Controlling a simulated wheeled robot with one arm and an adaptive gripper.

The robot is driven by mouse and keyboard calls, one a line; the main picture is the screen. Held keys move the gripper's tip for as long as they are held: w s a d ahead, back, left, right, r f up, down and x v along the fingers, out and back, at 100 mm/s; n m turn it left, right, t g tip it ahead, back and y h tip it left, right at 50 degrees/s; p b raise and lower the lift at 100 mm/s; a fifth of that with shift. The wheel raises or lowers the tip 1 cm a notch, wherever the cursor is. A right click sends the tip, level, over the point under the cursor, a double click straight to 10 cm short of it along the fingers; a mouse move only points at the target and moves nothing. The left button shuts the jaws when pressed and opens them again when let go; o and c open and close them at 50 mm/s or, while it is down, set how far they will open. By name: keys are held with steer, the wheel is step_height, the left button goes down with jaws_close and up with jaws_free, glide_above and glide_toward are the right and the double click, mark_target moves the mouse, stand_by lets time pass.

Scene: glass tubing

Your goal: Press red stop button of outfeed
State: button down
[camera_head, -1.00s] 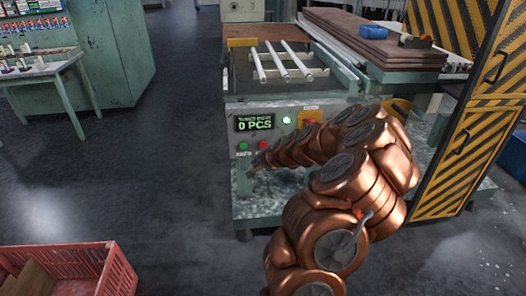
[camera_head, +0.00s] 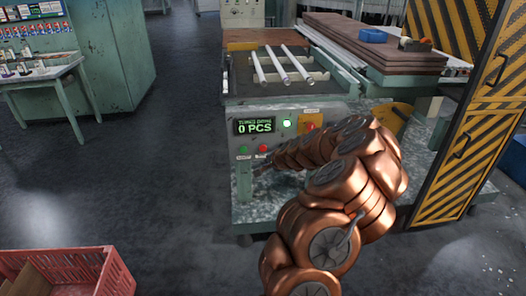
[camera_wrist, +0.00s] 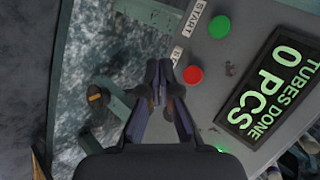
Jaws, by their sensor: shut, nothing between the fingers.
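The red button (camera_head: 263,149) is on the grey front panel of the machine, right of the green button (camera_head: 243,149) and under the display. In the wrist view the red button (camera_wrist: 193,75) lies just right of my fingertips, and the green button (camera_wrist: 219,27) is above it. My gripper (camera_wrist: 165,85) is shut and empty. In the wrist view its tips appear beside the red button; whether they touch the panel I cannot tell. In the head view my gripper (camera_head: 257,172) is small and dark, just below the red button.
The lit display (camera_head: 255,126) reads 0 PCS. A green lamp (camera_head: 287,123) and another red button (camera_head: 310,127) on a yellow plate are to its right. Glass tubes (camera_head: 285,63) lie on top. A striped cabinet (camera_head: 460,150) stands right, a red crate (camera_head: 75,268) front left.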

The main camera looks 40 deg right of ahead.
mark_target(265, 151)
steer(key=shift+w+d+b, duration=0.55)
steer(key=shift+w+d, duration=0.05)
steer(key=shift+w, duration=0.25)
steer(key=shift+w+d+b, duration=0.5)
steer(key=shift+w+d, duration=0.1)
steer(key=shift+w, duration=0.2)
steer(key=shift+w+d+b, duration=0.55)
steer(key=shift+w+d, duration=0.05)
steer(key=shift+w, duration=0.25)
steer(key=shift+w+d, duration=0.1)
steer(key=shift+d, duration=0.05)
steer(key=shift+w+d, duration=0.2)
steer(key=shift+w, duration=0.05)
steer(key=shift+w+d+b, duration=0.25)
steer(key=shift+w+b, duration=0.15)
steer(key=shift+b, duration=0.2)
stand_by(0.6)
steer(key=shift+s, duration=0.15)
steer(key=shift+s+r+p, duration=0.15)
steer(key=shift+p, duration=0.25)
steer(key=shift+s+a+p, duration=0.45)
steer(key=shift+a+p, duration=0.05)
